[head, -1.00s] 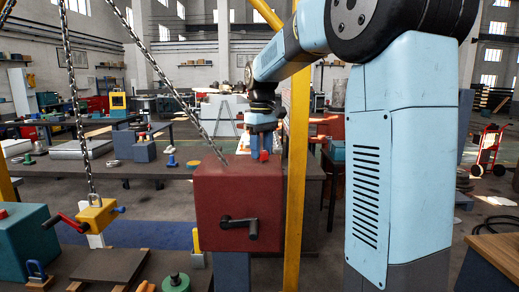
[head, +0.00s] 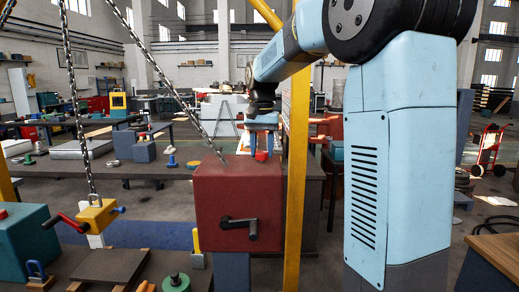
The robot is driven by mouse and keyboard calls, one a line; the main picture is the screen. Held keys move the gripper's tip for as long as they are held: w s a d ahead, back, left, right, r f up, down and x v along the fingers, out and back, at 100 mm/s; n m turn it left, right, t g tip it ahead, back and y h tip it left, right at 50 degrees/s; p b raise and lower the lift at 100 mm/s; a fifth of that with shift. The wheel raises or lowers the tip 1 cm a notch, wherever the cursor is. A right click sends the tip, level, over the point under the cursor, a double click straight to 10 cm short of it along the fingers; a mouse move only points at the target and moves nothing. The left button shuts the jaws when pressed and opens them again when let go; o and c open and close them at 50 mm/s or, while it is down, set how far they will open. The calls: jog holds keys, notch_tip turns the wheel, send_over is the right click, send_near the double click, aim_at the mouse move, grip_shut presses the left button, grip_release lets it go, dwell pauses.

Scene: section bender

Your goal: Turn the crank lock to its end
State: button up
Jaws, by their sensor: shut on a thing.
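A dark red box (head: 238,206) stands on a blue-grey post in the middle of the head view. A black crank (head: 240,226) is on its front face, with its handle to the right. A small bright red knob (head: 261,156), seemingly the crank lock, sits on the box's top near the back right. My gripper (head: 263,152) points down over it, with its blue fingers on either side of the knob, and is shut on it. The fingertips are small in this view, and the exact contact is hard to see.
A yellow post (head: 297,150) stands just right of the box and gripper. A yellow hoist block (head: 97,216) with a red handle hangs at left. A dark workbench (head: 160,168) lies behind.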

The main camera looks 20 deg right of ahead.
aim_at(262, 151)
jog(key=shift+w+r+m, duration=0.1)
jog(key=shift+m, duration=1)
jog(key=o, duration=0.8)
jog(key=shift+a, duration=0.1)
jog(key=shift+o, duration=1.3)
notch_tip(262, 151, up, 14)
jog(key=shift+f, duration=0.25)
